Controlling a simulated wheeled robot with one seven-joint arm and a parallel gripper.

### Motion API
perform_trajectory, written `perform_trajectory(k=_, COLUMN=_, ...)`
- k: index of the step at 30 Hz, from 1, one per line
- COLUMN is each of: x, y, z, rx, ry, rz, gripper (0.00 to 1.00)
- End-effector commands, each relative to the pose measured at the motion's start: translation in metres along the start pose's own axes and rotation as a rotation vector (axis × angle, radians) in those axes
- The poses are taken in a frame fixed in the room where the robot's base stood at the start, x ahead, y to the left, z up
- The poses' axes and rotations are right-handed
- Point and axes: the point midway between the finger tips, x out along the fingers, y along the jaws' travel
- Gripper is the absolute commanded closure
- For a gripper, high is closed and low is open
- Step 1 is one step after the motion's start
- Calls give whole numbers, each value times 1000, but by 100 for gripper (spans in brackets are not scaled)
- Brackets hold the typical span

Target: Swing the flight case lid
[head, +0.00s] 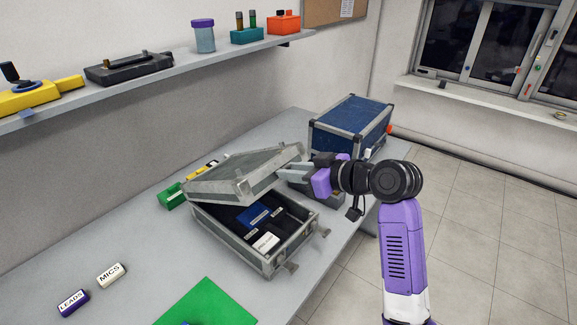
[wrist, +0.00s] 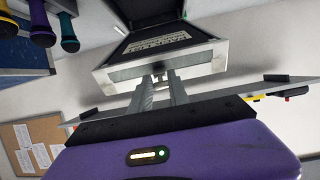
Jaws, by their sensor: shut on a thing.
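The grey flight case (head: 273,262) stands on the table with its lid (head: 235,178) partly raised and tilted over the back of the base. The open base shows a dark lining, a blue item (head: 254,215) and a white labelled block (head: 266,242). My gripper (head: 290,173) reaches in from the right and is shut at the lid's raised edge. In the wrist view my fingers (wrist: 160,85) meet at a small metal part on the rim of the lid (wrist: 165,66), whose inside carries a printed label. The exact grip is small and hard to see.
A blue case (head: 345,125) stands behind on the right, close to my arm. A shelf (head: 150,85) with several items runs along the wall. LEADS (head: 73,302) and MICS (head: 111,275) blocks and a green mat (head: 208,305) lie in front; the table between is clear.

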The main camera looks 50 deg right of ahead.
Motion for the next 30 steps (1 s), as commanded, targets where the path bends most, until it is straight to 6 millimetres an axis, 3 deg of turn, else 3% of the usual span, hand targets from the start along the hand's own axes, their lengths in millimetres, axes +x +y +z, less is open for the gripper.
perform_trajectory(k=13, x=-8, y=0, z=38, rx=2, ry=-3, rz=1, gripper=100)
perform_trajectory(k=30, x=-11, y=1, z=46, rx=1, ry=2, rz=3, gripper=100)
